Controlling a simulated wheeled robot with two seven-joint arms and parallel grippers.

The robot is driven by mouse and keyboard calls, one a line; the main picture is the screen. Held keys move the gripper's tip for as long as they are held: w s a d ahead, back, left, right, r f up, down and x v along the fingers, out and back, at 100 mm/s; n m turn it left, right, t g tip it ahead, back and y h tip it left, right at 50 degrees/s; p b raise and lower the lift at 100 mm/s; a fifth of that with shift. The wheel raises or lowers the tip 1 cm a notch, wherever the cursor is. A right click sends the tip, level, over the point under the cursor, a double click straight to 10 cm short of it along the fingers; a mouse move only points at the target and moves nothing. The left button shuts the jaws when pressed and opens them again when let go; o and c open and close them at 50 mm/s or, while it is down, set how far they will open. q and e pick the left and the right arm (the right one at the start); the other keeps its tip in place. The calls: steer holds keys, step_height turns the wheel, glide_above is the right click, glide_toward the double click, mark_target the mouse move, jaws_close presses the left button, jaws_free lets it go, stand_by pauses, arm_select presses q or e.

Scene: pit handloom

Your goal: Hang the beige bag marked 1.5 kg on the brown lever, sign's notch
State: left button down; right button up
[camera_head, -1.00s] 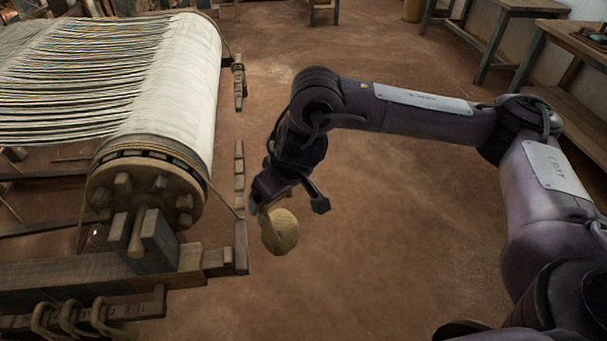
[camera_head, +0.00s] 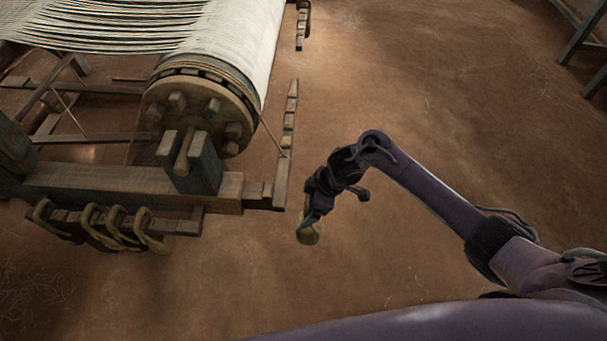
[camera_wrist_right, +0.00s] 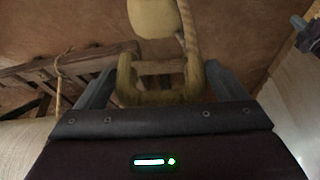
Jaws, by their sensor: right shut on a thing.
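My right gripper (camera_head: 316,214) is shut on the yellowish handle of the beige bag (camera_head: 308,235). The bag hangs over the floor, just off the loom's near right corner. In the right wrist view, the handle (camera_wrist_right: 160,97) sits between the two fingers, with the bag's rounded body (camera_wrist_right: 153,18) beyond it. Its mark cannot be read. A brown notched wooden lever (camera_head: 289,130) runs along the right side of the loom, up and left of the gripper and apart from the bag. I cannot make out a sign. My left gripper is out of view.
The loom's cloth roller (camera_head: 238,60) and its round end (camera_head: 198,112) stand left of my arm. Another notched piece (camera_head: 302,25) lies farther back. The floor (camera_head: 440,120) on the right is clear.

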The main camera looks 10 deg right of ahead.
steer(key=n, duration=0.1)
glide_above(317, 231)
step_height(317, 231, down, 5)
steer(key=shift+f, duration=0.1)
steer(key=s+a+r+p, duration=0.1)
steer(key=s+a+p, duration=0.2)
steer(key=s, duration=0.6)
steer(key=shift+s, duration=0.3)
stand_by(0.3)
stand_by(0.5)
